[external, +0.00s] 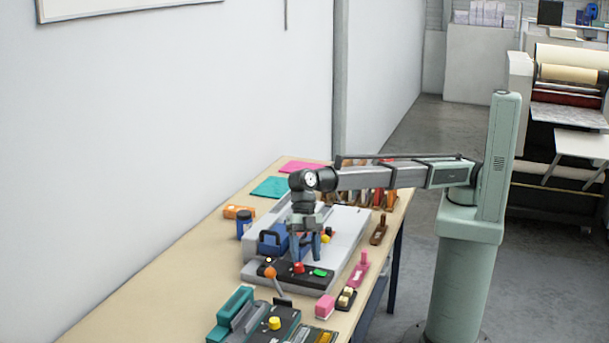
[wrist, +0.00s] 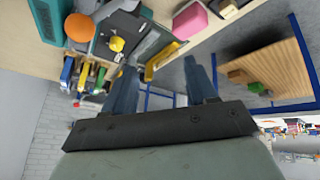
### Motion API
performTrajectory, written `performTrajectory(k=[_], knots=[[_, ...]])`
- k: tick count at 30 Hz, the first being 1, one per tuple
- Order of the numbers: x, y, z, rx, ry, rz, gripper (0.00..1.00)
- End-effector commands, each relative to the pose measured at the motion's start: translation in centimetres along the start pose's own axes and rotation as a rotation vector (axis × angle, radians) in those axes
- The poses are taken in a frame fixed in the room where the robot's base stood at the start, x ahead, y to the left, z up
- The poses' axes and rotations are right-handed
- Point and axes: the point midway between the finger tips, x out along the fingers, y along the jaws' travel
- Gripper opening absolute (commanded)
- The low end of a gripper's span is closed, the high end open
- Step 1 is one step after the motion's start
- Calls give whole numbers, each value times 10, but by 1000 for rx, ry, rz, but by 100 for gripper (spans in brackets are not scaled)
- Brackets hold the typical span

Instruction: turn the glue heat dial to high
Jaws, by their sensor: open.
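No dial bears a readable label, so I cannot tell for sure which one is the glue heat dial. One yellow knob (external: 274,323) sits on the dark top of the teal machine (external: 234,306) at the front; the knob also shows in the wrist view (wrist: 117,44). Another small yellow knob (external: 326,239) is on the grey machine (external: 345,232), close to my gripper. My gripper (external: 306,252) points down over the grey machine, behind its black panel. Its two blue fingers are apart with nothing between them, also in the wrist view (wrist: 162,72). The knobs' settings are too small to read.
The black panel carries a red button (external: 299,267) and a green switch (external: 320,272). An orange ball lever (external: 270,272) rises between the machines. Pink block (external: 325,306), stamps and a blue bottle (external: 244,225) stand nearby. The table's left front (external: 150,290) is clear.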

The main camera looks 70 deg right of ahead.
Motion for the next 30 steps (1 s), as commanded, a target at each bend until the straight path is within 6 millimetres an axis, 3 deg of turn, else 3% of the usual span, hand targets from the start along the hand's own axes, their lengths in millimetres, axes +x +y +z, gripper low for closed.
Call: performTrajectory(k=[1, 6, 12, 20, 30], knots=[[-24, 4, 24, 8, -27, -27, 57], [-80, 1, 78, 26, -97, -121, 57], [-109, -4, 107, 39, -131, -177, 57], [-90, -9, 112, 40, -135, -184, 57], [-32, -20, 119, 40, -135, -184, 57]])
